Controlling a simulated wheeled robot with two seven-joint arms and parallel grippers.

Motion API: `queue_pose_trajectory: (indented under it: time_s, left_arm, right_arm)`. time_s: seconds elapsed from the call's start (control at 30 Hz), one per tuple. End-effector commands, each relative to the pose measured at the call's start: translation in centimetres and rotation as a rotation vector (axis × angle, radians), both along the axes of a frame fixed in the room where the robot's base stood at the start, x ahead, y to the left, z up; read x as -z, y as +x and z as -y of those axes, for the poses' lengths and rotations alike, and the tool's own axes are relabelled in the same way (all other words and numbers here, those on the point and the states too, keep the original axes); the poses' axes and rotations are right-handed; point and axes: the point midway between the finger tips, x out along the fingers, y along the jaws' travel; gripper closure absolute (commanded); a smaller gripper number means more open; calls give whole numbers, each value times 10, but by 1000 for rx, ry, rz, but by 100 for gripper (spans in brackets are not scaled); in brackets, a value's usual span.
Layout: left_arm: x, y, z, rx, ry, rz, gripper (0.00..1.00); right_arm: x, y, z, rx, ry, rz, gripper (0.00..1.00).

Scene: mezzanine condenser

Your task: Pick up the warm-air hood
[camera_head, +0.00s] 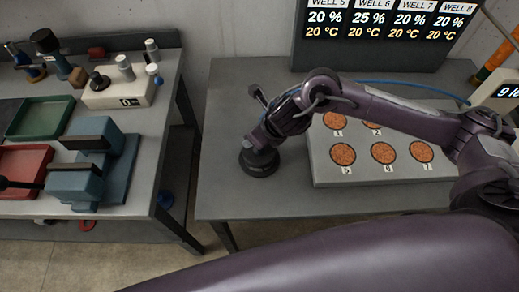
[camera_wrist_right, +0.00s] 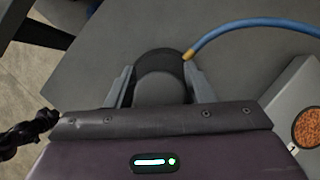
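The warm-air hood looks to be the dark round piece (camera_head: 259,163) on the grey table, below my right gripper (camera_head: 262,143). In the right wrist view its dark rim (camera_wrist_right: 160,58) and grey neck (camera_wrist_right: 160,88) show between the two fingers of that gripper (camera_wrist_right: 160,80). A blue hose with a brass end meets it at the right. The fingers stand on either side of the neck; I cannot tell whether they press on it. The hood appears upright and resting on the table. My left gripper is not in view.
A pale block with numbered orange wells (camera_head: 383,177) lies right of the hood, below a dark display board (camera_head: 372,38). A blue hose (camera_wrist_right: 250,30) runs to the right. The left bench holds a green tray (camera_head: 40,118), a red tray (camera_head: 22,165) and blue blocks (camera_head: 100,165). A gap separates the tables.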

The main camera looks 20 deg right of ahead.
Motion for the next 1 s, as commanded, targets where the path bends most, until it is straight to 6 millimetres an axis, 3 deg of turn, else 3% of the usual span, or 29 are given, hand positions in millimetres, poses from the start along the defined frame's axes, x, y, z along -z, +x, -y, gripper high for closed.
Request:
queue_pose_trajectory:
  time_s: [0.03,0.37,0.77,1.0]
  left_arm:
    - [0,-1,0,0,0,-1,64]
    - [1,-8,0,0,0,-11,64]
    - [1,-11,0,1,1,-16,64]
    - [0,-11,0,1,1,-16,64]
  right_arm:
    - [0,0,0,0,0,0,59]
    - [0,0,0,0,-1,0,100]
    - [-3,1,0,0,1,4,100]
    - [-21,2,-1,-1,3,6,100]
